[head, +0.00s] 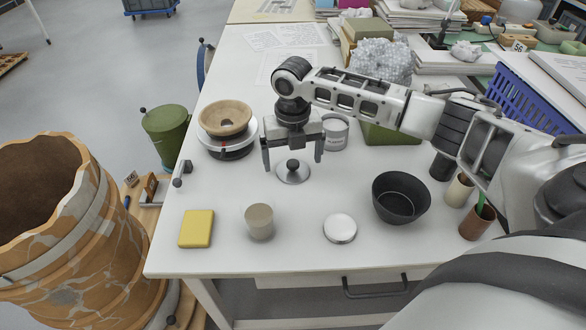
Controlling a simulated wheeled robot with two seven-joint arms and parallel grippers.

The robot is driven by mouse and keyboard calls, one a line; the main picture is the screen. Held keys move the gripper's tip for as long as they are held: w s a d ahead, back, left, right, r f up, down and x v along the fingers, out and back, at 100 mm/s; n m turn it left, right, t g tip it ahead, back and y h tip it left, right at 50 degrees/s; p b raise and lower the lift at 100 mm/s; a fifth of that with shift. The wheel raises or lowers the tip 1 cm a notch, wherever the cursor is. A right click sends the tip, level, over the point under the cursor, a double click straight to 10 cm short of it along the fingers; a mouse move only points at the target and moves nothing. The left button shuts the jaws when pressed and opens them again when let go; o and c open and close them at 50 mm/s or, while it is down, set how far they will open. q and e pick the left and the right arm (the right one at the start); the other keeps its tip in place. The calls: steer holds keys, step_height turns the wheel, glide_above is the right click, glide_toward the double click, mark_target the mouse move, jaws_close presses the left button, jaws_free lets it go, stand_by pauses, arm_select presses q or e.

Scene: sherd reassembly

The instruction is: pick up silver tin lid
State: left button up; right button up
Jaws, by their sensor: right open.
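A round silver lid with a black knob (293,178) lies flat on the white table. My right gripper (292,160) points down at it, its two fingers apart on either side of the knob and nothing between them that I can see held. Whether the fingertips are above the lid or at its height is hard to tell. A second, plain silver disc, like a tin lid (340,228), lies nearer the table's front edge, clear of the gripper. My left gripper is not in view.
A yellow block (196,229), a beige cup (259,221) and a black bowl (400,197) stand along the front. A large patched pot (70,240) is left of the table (165,262).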

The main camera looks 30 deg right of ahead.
steer(key=shift+f, duration=0.9)
steer(key=c, duration=1)
steer(key=shift+c, duration=0.2)
steer(key=shift+r, duration=0.15)
